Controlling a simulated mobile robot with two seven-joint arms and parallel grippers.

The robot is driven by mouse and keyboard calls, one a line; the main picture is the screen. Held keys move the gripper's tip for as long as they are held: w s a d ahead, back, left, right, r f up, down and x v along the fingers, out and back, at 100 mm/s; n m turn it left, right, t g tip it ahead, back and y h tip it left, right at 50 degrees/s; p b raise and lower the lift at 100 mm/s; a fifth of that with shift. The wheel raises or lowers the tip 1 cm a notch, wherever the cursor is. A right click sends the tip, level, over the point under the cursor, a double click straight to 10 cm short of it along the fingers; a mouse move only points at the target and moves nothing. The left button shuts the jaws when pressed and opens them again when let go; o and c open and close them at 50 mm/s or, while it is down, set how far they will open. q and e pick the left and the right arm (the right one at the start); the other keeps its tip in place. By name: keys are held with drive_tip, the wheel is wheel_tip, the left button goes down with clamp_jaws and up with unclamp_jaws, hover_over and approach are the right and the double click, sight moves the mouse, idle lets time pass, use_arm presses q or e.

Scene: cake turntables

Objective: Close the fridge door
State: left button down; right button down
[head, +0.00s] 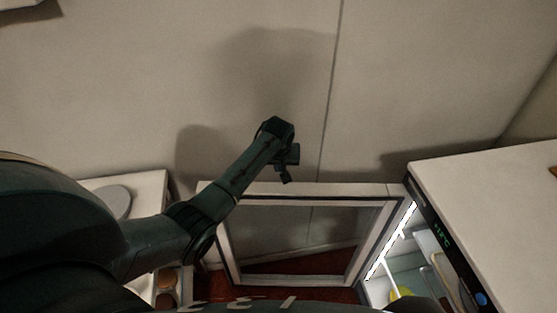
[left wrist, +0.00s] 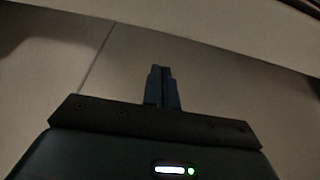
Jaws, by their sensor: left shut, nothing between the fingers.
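The fridge (head: 490,190) stands at the right, with a white top and a green-lit display. Its door (head: 300,188) is wide open, a pale frame around a dark glass pane, reaching left from the fridge's front corner. The lit inside shows shelves and something yellow. My left gripper (head: 286,178) is just beyond the door's top edge in the head view, near its middle; I cannot tell whether it touches. In the left wrist view its fingers (left wrist: 162,88) are together and empty. My right gripper is not in view.
A white counter (head: 150,188) with a round grey disc (head: 116,201) stands left of the door, with brown round items below it. A plain wall with a seam is behind. Dark red floor shows under the door.

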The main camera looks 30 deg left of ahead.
use_arm(q)
drive_tip(key=s, duration=0.1)
drive_tip(key=s+d+p, duration=0.1)
drive_tip(key=s, duration=0.1)
drive_tip(key=shift+s+d+p, duration=0.3)
drive_tip(key=shift+d+p, duration=0.05)
drive_tip(key=shift+d, duration=0.1)
